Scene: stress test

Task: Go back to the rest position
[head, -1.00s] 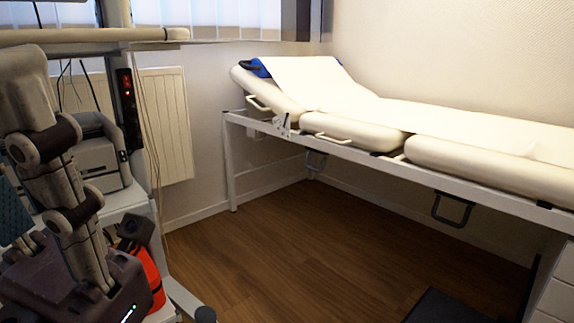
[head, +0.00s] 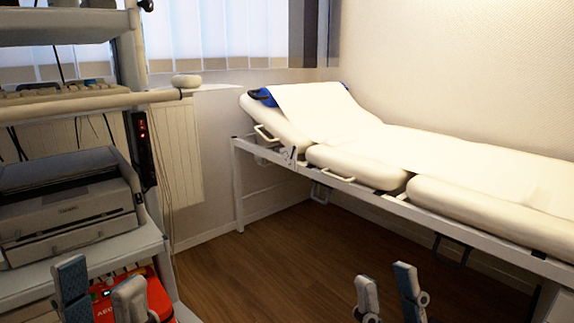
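My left gripper (head: 100,290) is at the bottom left, in front of the equipment trolley. Its two fingers point up and stand apart, with nothing seen between them. My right gripper (head: 386,288) is at the bottom, right of the middle, over the wooden floor in the picture. Its fingers also point up and stand apart, and it looks empty. Only the upper parts of both grippers show; the rest is cut off by the lower edge.
An equipment trolley (head: 150,240) with a printer (head: 70,205) and a red case (head: 158,295) stands close on the left. An examination couch (head: 480,205) runs along the right wall. Wooden floor (head: 270,265) lies clear between them.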

